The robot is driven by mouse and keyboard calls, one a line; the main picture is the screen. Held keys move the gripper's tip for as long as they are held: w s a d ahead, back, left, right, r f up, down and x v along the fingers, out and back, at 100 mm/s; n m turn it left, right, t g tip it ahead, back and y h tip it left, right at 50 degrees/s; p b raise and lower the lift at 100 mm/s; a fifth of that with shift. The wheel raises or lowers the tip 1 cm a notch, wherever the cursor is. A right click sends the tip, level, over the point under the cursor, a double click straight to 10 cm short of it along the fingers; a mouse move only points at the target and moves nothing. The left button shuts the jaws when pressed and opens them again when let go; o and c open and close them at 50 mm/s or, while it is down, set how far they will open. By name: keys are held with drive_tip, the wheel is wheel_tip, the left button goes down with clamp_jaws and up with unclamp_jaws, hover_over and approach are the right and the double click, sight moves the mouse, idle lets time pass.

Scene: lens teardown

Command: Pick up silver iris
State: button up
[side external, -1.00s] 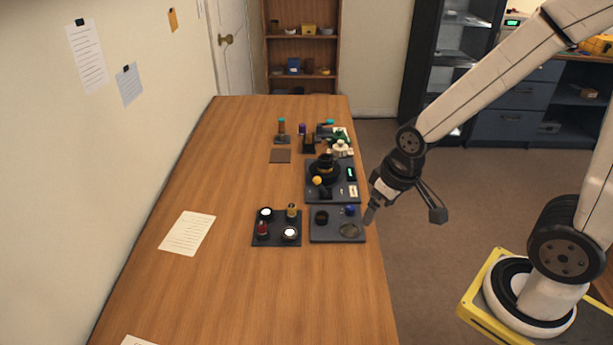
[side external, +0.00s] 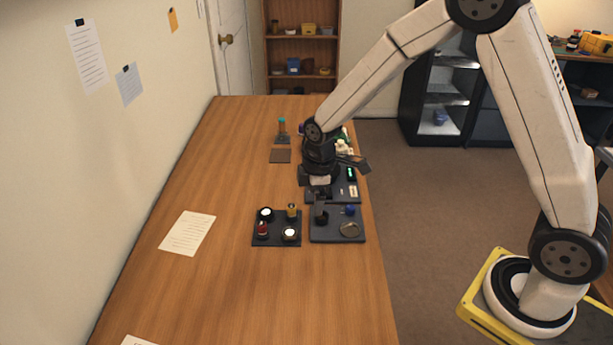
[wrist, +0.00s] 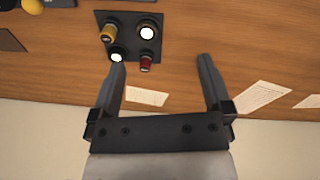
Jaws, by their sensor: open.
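A flat silver-grey disc (side external: 349,230), which looks like the silver iris, lies at the front right of a dark tray (side external: 330,238) in the side external view. A blue part (side external: 350,210) sits behind it on the same tray. My gripper (wrist: 162,62) is open and empty in the wrist view, with its fingers wide apart. In the side external view it hangs behind and left of the disc, above the trays, and partly hides a dark round part. I cannot make out the disc in the wrist view.
A second dark tray (side external: 277,240) stands to the left, holding a red part (side external: 262,230), a brass part (side external: 291,211) and white-topped parts. Another dark tray (side external: 347,198) lies behind, partly hidden by my arm.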

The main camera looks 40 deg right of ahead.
sight(289, 232)
drive_tip(key=w+f+n, duration=0.2)
drive_tip(key=w+a+f+n, duration=0.1)
drive_tip(key=w+f+n, duration=0.1)
drive_tip(key=w+a+f+n+g, duration=0.1)
drive_tip(key=w+f+n, duration=0.1)
drive_tip(key=f+n, duration=0.1)
drive_tip(key=shift+w+a, duration=0.2)
drive_tip(key=shift+w, duration=0.2)
drive_tip(key=shift+f, duration=1.3)
drive_tip(key=shift+d+f, duration=0.1)
drive_tip(key=shift+f, duration=2.5)
drive_tip(key=shift+c, duration=0.2)
drive_tip(key=c, duration=1.2)
drive_tip(key=shift+c, duration=0.2)
drive_tip(key=shift+r, duration=0.2)
